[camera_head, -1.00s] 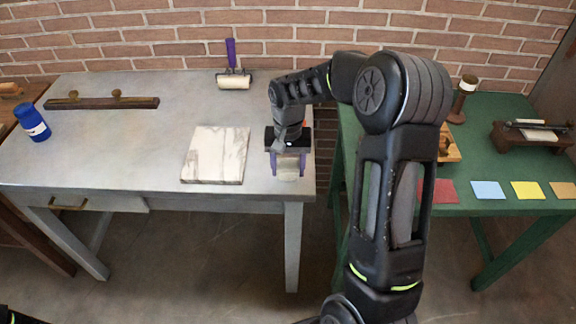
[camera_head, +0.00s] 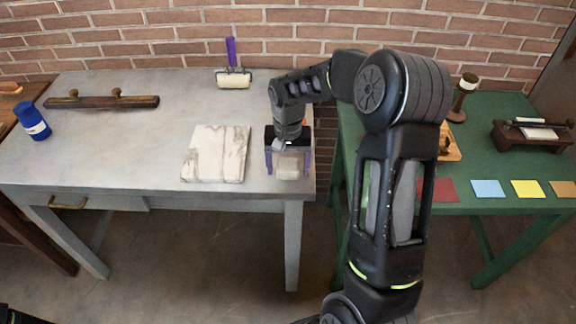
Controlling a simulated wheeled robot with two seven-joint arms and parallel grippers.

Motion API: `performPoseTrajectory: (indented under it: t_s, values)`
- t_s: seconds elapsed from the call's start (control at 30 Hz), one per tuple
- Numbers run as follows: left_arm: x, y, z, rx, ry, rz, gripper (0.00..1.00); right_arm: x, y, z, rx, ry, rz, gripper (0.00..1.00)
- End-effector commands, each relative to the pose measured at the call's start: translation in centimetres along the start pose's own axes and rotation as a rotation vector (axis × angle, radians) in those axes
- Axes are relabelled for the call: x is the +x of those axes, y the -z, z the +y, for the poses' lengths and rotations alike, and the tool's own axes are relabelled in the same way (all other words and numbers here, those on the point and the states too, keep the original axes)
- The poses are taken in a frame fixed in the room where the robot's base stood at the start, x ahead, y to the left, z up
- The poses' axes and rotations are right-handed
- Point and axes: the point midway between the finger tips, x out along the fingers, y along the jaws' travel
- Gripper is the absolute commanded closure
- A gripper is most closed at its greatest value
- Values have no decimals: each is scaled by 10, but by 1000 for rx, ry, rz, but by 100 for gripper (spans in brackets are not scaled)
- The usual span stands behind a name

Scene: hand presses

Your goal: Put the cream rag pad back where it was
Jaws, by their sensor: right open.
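The cream rag pad (camera_head: 287,172) rests on the grey metal table (camera_head: 110,160), near its right front corner. My right gripper (camera_head: 288,165) reaches down over it, with its purple fingers open, one on each side of the pad. The back of the pad is partly hidden by the gripper. I cannot tell whether the fingers touch the pad. My left gripper is not in view.
A pale veined slab (camera_head: 215,154) lies just left of the pad. A purple-handled roller (camera_head: 233,75), a dark wooden bar (camera_head: 103,102) and a blue bottle (camera_head: 34,122) stand farther off. Right of a gap, the green table (camera_head: 490,150) holds coloured cards.

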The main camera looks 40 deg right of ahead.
Motion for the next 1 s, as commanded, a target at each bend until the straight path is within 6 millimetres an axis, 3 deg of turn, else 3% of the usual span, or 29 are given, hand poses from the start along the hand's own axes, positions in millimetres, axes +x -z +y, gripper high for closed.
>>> performPoseTrajectory:
  t_s: [0.17, 0.6, 0.77, 1.0]
  values:
    - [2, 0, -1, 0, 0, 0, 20, -20, 1, 0, 0, 1, 5, 24]
    - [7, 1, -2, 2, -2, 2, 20, -105, 1, 0, -1, 2, 5, 24]
    - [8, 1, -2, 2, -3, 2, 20, -119, 0, 0, 0, 0, 2, 24]
    - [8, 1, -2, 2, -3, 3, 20, -121, 0, 0, 0, 0, 1, 24]
